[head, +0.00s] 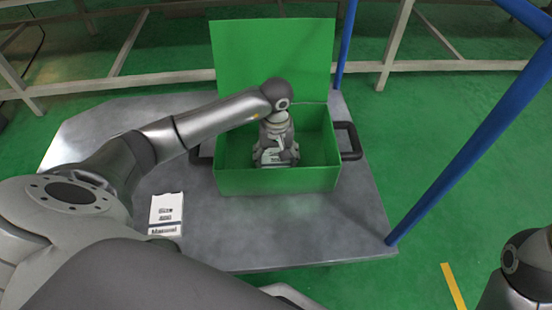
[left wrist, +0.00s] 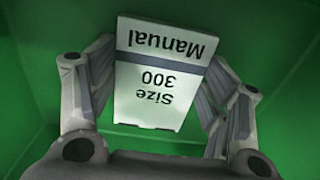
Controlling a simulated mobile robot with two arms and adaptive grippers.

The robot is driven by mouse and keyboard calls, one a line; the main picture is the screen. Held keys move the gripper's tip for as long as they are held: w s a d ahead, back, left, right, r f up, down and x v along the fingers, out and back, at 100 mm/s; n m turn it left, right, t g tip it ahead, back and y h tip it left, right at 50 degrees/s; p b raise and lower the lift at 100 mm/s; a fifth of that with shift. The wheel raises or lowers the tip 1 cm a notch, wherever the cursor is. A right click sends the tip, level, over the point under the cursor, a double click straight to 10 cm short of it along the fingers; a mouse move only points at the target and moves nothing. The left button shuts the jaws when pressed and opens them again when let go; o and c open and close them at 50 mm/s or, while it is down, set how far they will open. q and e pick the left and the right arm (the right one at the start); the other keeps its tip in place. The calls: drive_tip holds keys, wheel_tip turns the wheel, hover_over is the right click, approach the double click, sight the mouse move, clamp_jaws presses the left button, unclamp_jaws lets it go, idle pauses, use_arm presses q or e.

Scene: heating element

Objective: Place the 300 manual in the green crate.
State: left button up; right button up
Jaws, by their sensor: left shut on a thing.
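The white 300 manual (left wrist: 158,95) shows in the left wrist view, its "Size 300 Manual" print upside down, between the two fingers. My left gripper (head: 275,157) is shut on it and points down inside the open green crate (head: 280,181). In the head view the gripper hides most of the manual. Green crate walls surround the manual in the left wrist view. I cannot tell whether it touches the crate floor. My right gripper is out of view.
The crate's lid (head: 272,50) stands open at the back, and a black handle (head: 348,141) sticks out on the right. Another white manual (head: 166,213) lies on the grey table (head: 270,235) left of the crate. A blue post (head: 480,130) rises at the right.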

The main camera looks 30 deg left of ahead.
use_arm(q)
drive_tip(key=shift+f, duration=0.15)
drive_tip(key=o, duration=1)
drive_tip(key=shift+o, duration=0.2)
